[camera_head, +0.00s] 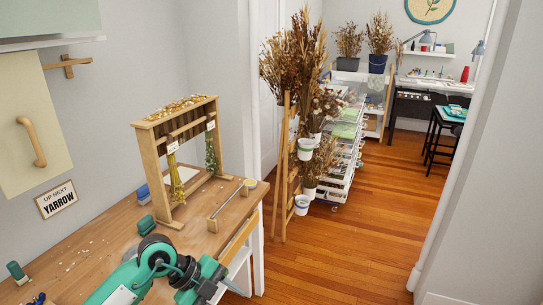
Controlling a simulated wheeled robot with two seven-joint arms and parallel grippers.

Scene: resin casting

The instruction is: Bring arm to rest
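One of my arms, teal and black, comes in from the bottom left of the head view, low over the front of the wooden workbench (112,243). I take it for my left arm. It bends at a round black joint, and its far end, which I take for my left gripper (205,281), lies near the bench's front right edge. The fingers are not clear enough to tell open from shut, and I make out nothing held. My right gripper is not in view.
A wooden drying rack (150,165) with hanging yellow and green bunches stands on the bench. A yarrow sign (56,199) hangs on the wall. A wooden stand (286,175) with dried flowers stands past the bench. The wooden floor (345,262) at right is clear.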

